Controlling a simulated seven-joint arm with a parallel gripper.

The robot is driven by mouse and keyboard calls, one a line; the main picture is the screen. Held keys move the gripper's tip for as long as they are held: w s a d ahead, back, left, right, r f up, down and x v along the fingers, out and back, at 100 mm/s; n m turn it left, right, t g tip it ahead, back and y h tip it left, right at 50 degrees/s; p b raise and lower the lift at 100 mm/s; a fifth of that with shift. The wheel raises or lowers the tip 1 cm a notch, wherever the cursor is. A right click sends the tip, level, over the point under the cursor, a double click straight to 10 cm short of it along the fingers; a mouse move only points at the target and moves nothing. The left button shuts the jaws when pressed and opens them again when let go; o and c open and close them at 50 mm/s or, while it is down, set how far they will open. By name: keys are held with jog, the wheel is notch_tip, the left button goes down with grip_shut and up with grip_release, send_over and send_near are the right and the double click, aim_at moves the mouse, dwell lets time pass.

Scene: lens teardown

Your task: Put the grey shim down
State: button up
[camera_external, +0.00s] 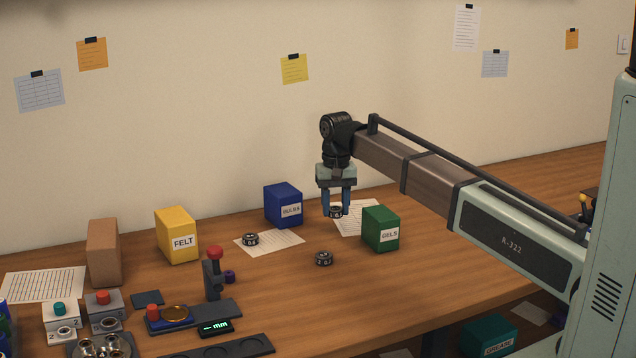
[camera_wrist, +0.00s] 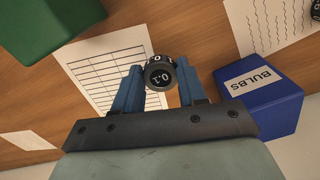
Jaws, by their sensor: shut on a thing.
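My gripper (camera_external: 336,206) points down between the blue BULBS box and the green GELS box. Its blue fingers are shut on a small dark grey round shim (camera_external: 336,212). In the wrist view the shim (camera_wrist: 160,73) sits between the fingertips of the gripper (camera_wrist: 159,78) and shows the marking 0.1. A lined paper (camera_wrist: 100,62) lies behind it in that view. I cannot tell how far the shim is above the surface. Two similar dark round pieces stand elsewhere: one (camera_external: 250,239) on a paper, one (camera_external: 324,258) on bare wood.
The blue BULBS box (camera_external: 283,206) is left of the gripper, the green GELS box (camera_external: 381,229) right and nearer. A yellow FELT box (camera_external: 177,236) and a red-knobbed stand (camera_external: 213,275) are farther left. Bare tabletop (camera_external: 340,300) lies in front.

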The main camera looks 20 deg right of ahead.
aim_at(336, 209)
jog(key=shift+f, duration=1.8)
jog(key=o, duration=1)
jog(key=shift+f, duration=0.1)
jog(key=shift+o, duration=0.2)
notch_tip(336, 209, up, 12)
jog(key=shift+r, duration=0.15)
